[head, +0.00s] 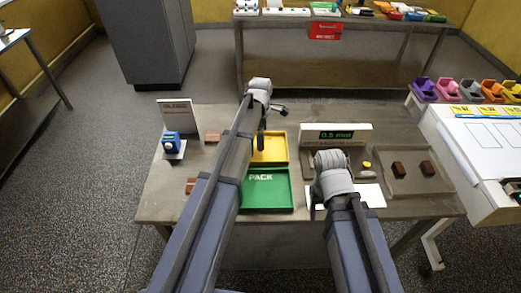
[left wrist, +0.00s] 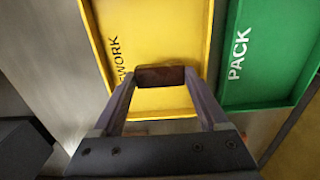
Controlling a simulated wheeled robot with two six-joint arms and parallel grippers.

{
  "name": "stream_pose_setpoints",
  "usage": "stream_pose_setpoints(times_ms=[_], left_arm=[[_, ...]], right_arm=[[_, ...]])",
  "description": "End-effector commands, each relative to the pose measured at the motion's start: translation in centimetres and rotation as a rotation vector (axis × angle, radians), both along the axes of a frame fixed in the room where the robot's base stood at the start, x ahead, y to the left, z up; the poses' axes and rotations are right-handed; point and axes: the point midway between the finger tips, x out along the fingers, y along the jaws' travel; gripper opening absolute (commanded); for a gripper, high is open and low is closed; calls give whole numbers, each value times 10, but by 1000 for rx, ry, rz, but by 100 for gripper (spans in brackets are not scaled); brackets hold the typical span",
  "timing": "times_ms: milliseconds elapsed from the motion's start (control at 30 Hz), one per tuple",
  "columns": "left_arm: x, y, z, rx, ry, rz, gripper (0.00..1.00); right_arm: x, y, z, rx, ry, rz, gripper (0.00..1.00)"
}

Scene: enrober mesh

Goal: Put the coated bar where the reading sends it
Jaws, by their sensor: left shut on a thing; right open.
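My left gripper (head: 262,143) is over the yellow tray (head: 280,147). In the left wrist view its fingers (left wrist: 160,78) are shut on a dark brown coated bar (left wrist: 160,73). The bar is over the yellow tray (left wrist: 160,28), whose visible lettering ends in "WORK"; I cannot tell its height above the floor. The green tray (head: 265,206), marked PACK, adjoins the yellow one and also shows in the left wrist view (left wrist: 262,98). A display (head: 337,134) behind my right gripper seems to read 0.5 mm. My right gripper (head: 325,203) is open, near a white sheet.
A shallow tray (head: 412,188) at the right holds two brown bars (head: 397,168). Brown blocks (head: 212,138) lie left of my left arm. A blue device (head: 171,142) and an upright sign (head: 178,115) stand at the table's left. A side table (head: 488,150) is at the right.

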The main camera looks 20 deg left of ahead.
Motion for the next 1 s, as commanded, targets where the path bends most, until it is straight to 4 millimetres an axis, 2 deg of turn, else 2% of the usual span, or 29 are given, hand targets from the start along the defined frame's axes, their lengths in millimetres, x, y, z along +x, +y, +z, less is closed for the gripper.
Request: stream_pose_setpoints(times_ms=[167, 433, 867, 900, 1000], left_arm=[[0, 0, -6, 0, 0, 0, 45], [0, 0, -38, 0, 0, 0, 45], [0, 0, -40, 0, 0, 0, 45], [0, 0, -40, 0, 0, 0, 79], [0, 0, -39, 0, 0, 0, 90]], right_arm=[[0, 0, -7, 0, 0, 0, 60], [0, 0, -38, 0, 0, 0, 60], [0, 0, -41, 0, 0, 0, 60], [0, 0, -40, 0, 0, 0, 60], [0, 0, -39, 0, 0, 0, 60]])
